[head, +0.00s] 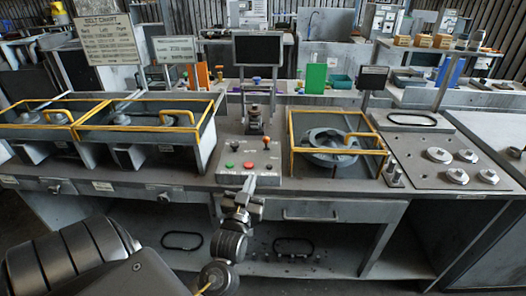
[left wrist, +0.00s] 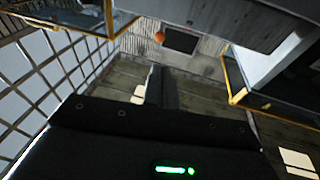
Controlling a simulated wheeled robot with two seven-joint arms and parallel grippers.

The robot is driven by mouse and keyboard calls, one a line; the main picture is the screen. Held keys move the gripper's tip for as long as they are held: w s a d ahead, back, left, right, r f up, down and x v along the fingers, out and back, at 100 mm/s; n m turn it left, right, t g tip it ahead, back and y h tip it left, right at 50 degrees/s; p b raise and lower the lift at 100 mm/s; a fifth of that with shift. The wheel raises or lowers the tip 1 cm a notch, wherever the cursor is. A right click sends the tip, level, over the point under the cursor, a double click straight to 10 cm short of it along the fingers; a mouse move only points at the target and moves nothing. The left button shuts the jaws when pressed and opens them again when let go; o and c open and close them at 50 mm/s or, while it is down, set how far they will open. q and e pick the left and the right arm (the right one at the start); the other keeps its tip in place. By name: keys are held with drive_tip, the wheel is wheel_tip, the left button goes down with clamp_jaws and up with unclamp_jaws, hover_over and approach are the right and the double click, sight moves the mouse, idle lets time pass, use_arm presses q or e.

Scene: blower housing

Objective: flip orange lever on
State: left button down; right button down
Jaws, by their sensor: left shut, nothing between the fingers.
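The orange lever (head: 266,141) is a small stick with an orange ball knob on the sloped grey control panel (head: 235,158) in the middle of the bench. Its knob also shows in the left wrist view (left wrist: 159,37), beyond the fingertips. My left gripper (head: 251,181) is shut and empty at the front edge of the panel, in front of and below the lever, apart from it. Its closed fingers show in the left wrist view (left wrist: 154,72). The lever's base is too small to make out clearly. My right gripper is not in view.
A green button (head: 229,165) and a red button (head: 248,166) sit on the panel near my left fingers. Yellow-railed bins (head: 140,128) stand left; a yellow-framed blower housing (head: 332,146) stands right. A dark monitor (head: 258,50) is behind. Space above the panel's front is open.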

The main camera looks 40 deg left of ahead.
sight(266, 142)
use_arm(q)
drive_tip(key=shift+w, duration=0.1)
drive_tip(key=p+x, duration=0.3)
drive_tip(key=x, duration=0.9)
drive_tip(key=shift+w+a+r, duration=0.15)
drive_tip(key=shift+w, duration=0.05)
drive_tip(key=shift+w+a, duration=0.3)
drive_tip(key=shift+w, duration=0.3)
drive_tip(key=shift+w+p, duration=0.1)
drive_tip(key=shift+p, duration=0.25)
